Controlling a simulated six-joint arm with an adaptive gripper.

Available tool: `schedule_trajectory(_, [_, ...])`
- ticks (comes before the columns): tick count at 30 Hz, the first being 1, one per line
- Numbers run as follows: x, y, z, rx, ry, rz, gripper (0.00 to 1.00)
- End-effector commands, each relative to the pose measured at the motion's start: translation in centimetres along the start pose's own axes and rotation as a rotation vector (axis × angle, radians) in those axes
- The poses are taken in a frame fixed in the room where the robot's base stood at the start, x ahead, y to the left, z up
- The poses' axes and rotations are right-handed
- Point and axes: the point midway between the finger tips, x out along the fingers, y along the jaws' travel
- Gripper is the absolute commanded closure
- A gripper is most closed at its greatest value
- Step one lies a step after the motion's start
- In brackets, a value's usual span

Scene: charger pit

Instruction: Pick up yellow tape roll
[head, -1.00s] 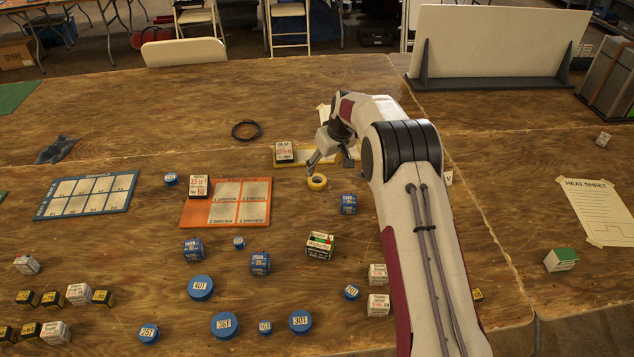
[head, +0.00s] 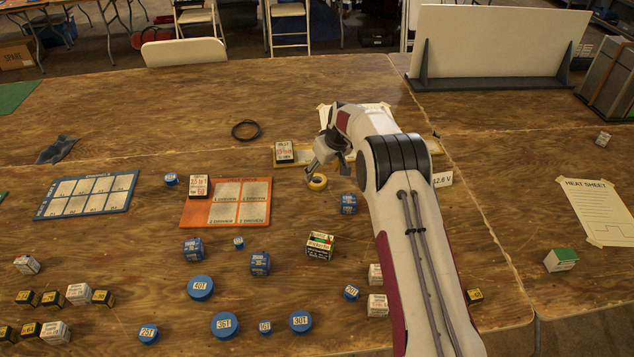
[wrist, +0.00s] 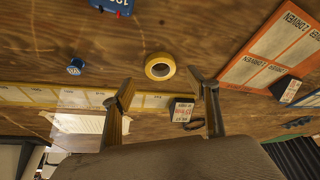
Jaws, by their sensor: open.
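The yellow tape roll (head: 317,182) lies flat on the wooden table, just right of the orange board in the head view. In the wrist view the tape roll (wrist: 160,66) shows whole, ahead of and roughly between the fingertips, with its round hole facing the camera. My gripper (head: 326,166) is open and empty, close above and beside the roll. In the wrist view the two fingers of my gripper (wrist: 163,85) stand wide apart, and neither appears to touch the roll.
A white and black labelled box (head: 284,151) stands on the yellow strip behind the roll. A black ring (head: 246,130) lies farther back. Bare wood lies in front of the roll.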

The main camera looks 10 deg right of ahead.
Motion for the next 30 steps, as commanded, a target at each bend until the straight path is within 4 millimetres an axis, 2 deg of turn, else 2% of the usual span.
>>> schedule_trajectory(17, [0.8,0.0,0.1,0.0,0.0,0.0,0.41])
schedule_trajectory(30, [4.5,-0.1,0.3,0.001,0.0,0.001,0.41])
